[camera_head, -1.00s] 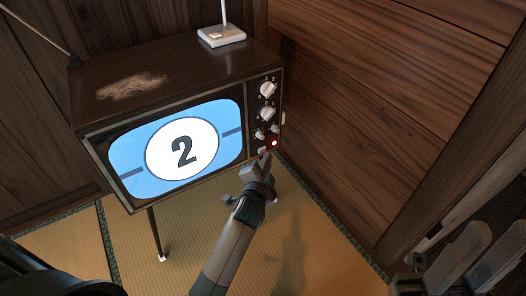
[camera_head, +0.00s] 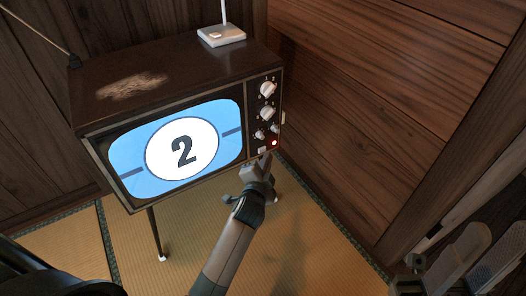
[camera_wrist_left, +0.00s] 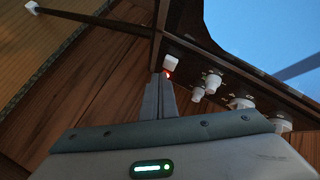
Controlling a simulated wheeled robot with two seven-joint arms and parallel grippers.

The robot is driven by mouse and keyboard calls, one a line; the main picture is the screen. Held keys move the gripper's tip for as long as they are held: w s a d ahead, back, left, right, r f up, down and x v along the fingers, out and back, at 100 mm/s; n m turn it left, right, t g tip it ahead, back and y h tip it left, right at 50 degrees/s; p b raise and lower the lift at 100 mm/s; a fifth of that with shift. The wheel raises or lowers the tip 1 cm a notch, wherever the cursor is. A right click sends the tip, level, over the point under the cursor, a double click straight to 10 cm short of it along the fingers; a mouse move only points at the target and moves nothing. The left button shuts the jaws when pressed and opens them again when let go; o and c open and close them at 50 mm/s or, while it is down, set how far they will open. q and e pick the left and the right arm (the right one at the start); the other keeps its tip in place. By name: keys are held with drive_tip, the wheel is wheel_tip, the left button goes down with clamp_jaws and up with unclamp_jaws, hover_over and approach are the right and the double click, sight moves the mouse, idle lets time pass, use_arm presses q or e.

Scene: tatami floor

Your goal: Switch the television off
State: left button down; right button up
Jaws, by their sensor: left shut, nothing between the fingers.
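The television (camera_head: 170,88) is an old brown wooden set on legs. Its screen (camera_head: 218,155) is lit, with a blue and white picture and a black 2. A red light (camera_head: 274,143) glows low on the control panel, beside a small white button (camera_head: 262,150). My left gripper (camera_head: 265,157) is shut and empty, its tips close below the button and light. In the left wrist view, the fingertips (camera_wrist_left: 160,80) are just under the white button (camera_wrist_left: 171,62) and red light (camera_wrist_left: 168,74). I cannot tell whether they touch.
Several white knobs (camera_head: 267,90) line the panel above the light. An antenna base (camera_head: 221,37) stands on top. A wooden wall (camera_head: 385,100) stands close at the right. Tatami (camera_head: 320,230) is open in front.

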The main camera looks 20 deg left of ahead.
use_arm(q)
drive_tip(key=shift+w+a, duration=0.15)
drive_tip(key=shift+a, duration=0.05)
idle(0.5)
drive_tip(key=shift+w+a+p, duration=0.15)
drive_tip(key=shift+p, duration=0.2)
drive_tip(key=shift+w+a, duration=0.2)
drive_tip(key=shift+a, duration=0.1)
idle(0.6)
drive_tip(key=shift+s+d, duration=0.1)
drive_tip(key=shift+s+d+p, duration=0.4)
drive_tip(key=shift+d+p, duration=0.05)
drive_tip(key=shift+d, duration=0.05)
idle(0.5)
